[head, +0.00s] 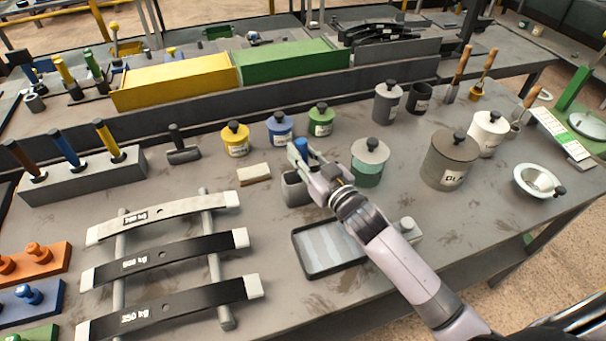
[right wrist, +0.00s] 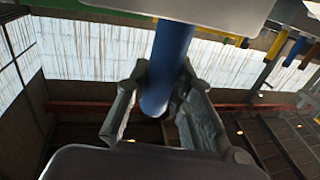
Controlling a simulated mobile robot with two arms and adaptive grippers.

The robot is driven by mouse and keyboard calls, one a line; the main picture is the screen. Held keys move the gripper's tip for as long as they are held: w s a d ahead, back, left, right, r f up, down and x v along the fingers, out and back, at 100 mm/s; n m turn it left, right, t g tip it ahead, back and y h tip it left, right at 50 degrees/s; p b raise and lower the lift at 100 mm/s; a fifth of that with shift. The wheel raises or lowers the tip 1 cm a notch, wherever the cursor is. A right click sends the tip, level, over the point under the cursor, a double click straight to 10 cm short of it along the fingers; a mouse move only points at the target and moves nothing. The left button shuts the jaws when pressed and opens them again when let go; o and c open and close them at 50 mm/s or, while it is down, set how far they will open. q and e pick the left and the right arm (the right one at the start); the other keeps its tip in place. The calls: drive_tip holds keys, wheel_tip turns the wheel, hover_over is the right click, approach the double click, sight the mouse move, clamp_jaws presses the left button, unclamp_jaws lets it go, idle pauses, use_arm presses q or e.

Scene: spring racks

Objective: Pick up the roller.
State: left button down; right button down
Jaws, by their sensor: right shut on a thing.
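The roller shows as a blue handle (head: 301,144) at the middle of the head view; its head is hidden there. My right gripper (head: 302,156) is shut around this handle, above and beside a small grey open holder (head: 294,190). In the right wrist view the blue handle (right wrist: 168,70) runs down from the top edge between the two fingers of my right gripper (right wrist: 165,108). I cannot tell whether the roller's lower end is inside the holder or clear of it. My left gripper is not in view.
A shallow dark tray (head: 299,262) lies in front of my arm. Yellow (head: 236,143), blue (head: 280,130) and green (head: 321,122) lidded pots stand behind. A green-and-grey pot (head: 369,165) is close on the right. Leaf springs (head: 165,247) lie on the left.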

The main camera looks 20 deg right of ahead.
drive_tip(key=shift+r, duration=0.1)
wheel_tip(320, 180, up, 20)
idle(0.7)
idle(1.3)
